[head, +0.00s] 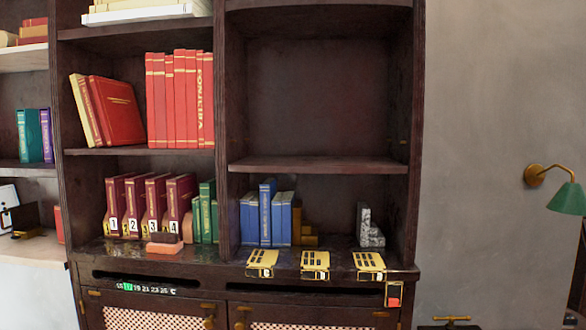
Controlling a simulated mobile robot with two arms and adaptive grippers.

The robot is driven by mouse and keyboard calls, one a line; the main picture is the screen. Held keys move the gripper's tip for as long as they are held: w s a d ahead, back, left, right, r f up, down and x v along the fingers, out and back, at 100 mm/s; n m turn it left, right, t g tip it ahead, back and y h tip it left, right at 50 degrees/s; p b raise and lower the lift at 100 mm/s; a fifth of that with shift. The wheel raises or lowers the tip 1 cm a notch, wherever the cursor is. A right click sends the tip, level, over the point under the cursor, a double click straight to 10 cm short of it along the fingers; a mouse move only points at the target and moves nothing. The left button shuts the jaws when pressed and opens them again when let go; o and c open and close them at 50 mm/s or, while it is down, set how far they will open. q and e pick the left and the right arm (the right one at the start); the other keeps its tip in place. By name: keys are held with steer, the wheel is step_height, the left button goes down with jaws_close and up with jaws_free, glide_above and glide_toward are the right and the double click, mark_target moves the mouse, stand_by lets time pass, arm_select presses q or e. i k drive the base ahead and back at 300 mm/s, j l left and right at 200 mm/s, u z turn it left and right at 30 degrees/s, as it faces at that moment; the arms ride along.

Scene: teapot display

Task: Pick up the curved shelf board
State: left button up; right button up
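A dark wooden shelf board (318,165) spans the right bay of the bookcase at mid height, with nothing on it. Its front edge looks nearly straight, and I cannot tell whether it is the curved board. No loose curved board stands out in the head view. Neither of my grippers is in view.
Blue books (265,215) and a grey stone-like bookend (370,228) stand below the board. Several brass plates (315,262) line the ledge's front. Red books (180,98) and numbered maroon books (150,205) fill the left bay. A green lamp (569,198) juts from the right wall.

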mark_target(294, 164)
steer(key=i+l+u, duration=0.25)
steer(key=u, duration=0.15)
steer(key=i+l+u, duration=0.15)
steer(key=l+u, duration=0.3)
